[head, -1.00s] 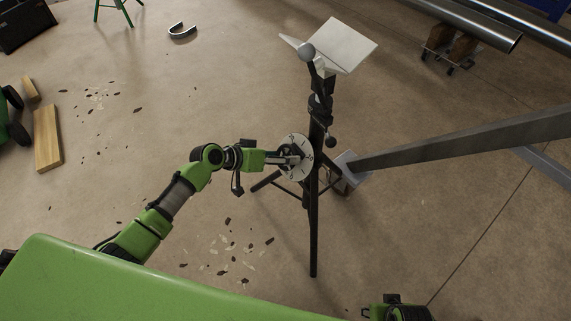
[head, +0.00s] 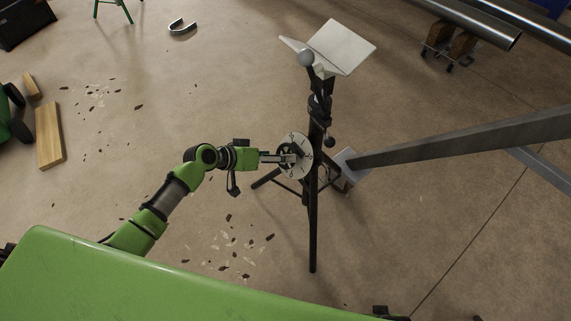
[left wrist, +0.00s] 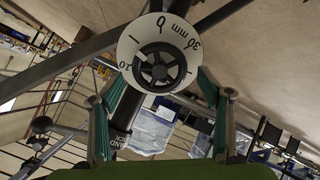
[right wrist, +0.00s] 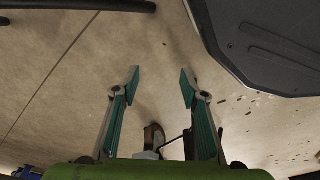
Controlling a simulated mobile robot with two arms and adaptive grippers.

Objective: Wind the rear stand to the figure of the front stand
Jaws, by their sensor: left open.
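One black pipe stand (head: 314,200) with a pale V-shaped head (head: 336,48) stands upright in the head view. I cannot tell whether it is the front or rear one; no second stand is clearly seen. A white dial (head: 301,141) with a dark handwheel sits on its column. In the left wrist view the dial (left wrist: 128,48) shows figures including 0, 10 and 30 mm, around the spoked handwheel (left wrist: 160,68). My left gripper (head: 289,158) is at the dial, its open fingers on either side of the wheel. My right gripper (right wrist: 158,80) is open and empty above the floor.
A long grey beam (head: 450,143) runs in from the right to behind the stand. Steel pipes (head: 470,22) lie at the top right. A wooden plank (head: 48,137) and scattered chips lie on the left floor. Open floor surrounds the stand's left side.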

